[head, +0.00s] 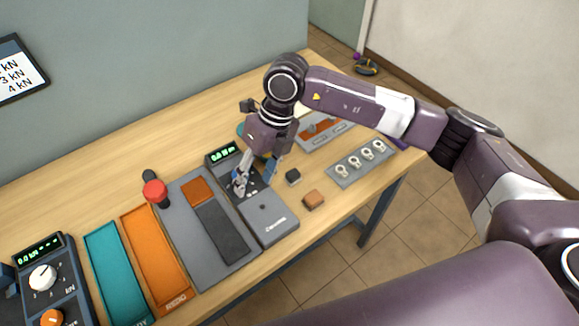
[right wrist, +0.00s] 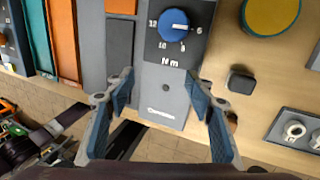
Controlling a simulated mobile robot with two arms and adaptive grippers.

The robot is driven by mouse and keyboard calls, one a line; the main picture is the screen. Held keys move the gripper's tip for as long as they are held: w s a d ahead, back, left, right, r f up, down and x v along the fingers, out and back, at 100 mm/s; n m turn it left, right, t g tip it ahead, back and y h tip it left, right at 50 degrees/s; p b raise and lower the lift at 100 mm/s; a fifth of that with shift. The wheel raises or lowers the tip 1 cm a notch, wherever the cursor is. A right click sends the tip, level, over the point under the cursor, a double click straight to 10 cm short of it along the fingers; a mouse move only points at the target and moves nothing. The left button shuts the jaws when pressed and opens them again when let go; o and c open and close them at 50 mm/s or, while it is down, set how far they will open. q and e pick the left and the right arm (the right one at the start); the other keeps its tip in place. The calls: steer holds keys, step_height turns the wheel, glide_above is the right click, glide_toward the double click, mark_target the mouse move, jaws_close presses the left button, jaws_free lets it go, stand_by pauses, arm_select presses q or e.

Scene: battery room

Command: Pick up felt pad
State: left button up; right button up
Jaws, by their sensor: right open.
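My right gripper (head: 255,183) is open and empty, pointing down over the grey torque device (head: 268,222). In the right wrist view its fingertips (right wrist: 161,82) stand apart on either side of the device's lower part, below the blue dial (right wrist: 174,26). No label marks the felt pad. Small pieces that could be it are a dark block (head: 293,176), also in the right wrist view (right wrist: 242,80), and a brown block (head: 313,200). The brown block is mostly hidden behind a finger in the right wrist view. My left gripper is out of view.
Left of the device lie a grey tray (head: 175,219) with a brown square and dark strip, an orange tray (head: 153,258) and a teal tray (head: 117,272). A red knob (head: 155,192) stands behind. A plate with several white rings (head: 361,163) lies right. The table's front edge is near.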

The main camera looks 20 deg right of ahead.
mark_target(293, 173)
steer(key=w+d+h, duration=0.1)
steer(key=d, duration=0.2)
steer(key=w+d+h, duration=0.1)
steer(key=d, duration=0.2)
steer(key=w+d+h, duration=0.1)
steer(key=w+d, duration=0.1)
steer(key=d, duration=0.1)
steer(key=shift+r+m+t+h, duration=0.3)
steer(key=shift+m+t+h, duration=0.1)
steer(key=shift+d+f, duration=0.25)
steer(key=f+p, duration=0.1)
steer(key=f, duration=0.1)
steer(key=f+p, duration=0.1)
steer(key=f, duration=0.1)
steer(key=f+p, duration=0.1)
steer(key=f, duration=0.1)
steer(key=shift+d+f, duration=0.1)
steer(key=shift+d, duration=0.25)
steer(key=shift+f, duration=0.35)
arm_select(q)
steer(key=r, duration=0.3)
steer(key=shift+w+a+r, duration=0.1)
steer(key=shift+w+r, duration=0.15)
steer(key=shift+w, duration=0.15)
arm_select(e)
steer(key=shift+c, duration=0.3)
steer(key=c, duration=0.9)
